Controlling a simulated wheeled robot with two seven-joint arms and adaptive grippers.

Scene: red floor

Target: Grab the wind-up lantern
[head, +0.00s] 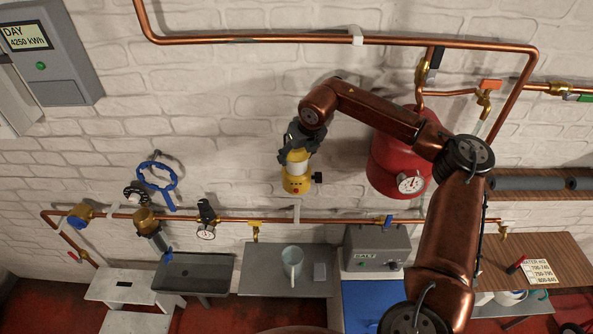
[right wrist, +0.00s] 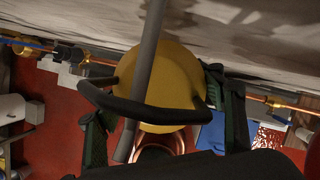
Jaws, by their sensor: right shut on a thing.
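The wind-up lantern (head: 297,184) has a yellow base, a pale lit middle and a small black knob on its right side. It hangs upright in front of the white brick wall, clear of the surfaces below. My right gripper (head: 301,148) is shut on its upper part from above. In the right wrist view, the lantern's round yellow top (right wrist: 180,85) with its black handle lies between the two dark green fingers of my right gripper (right wrist: 165,118). The fingers hide part of its sides. My left gripper is not in view.
A red tank (head: 385,165) with a gauge stands right of the lantern. A copper pipe (head: 330,220) with valves runs along the wall below it.

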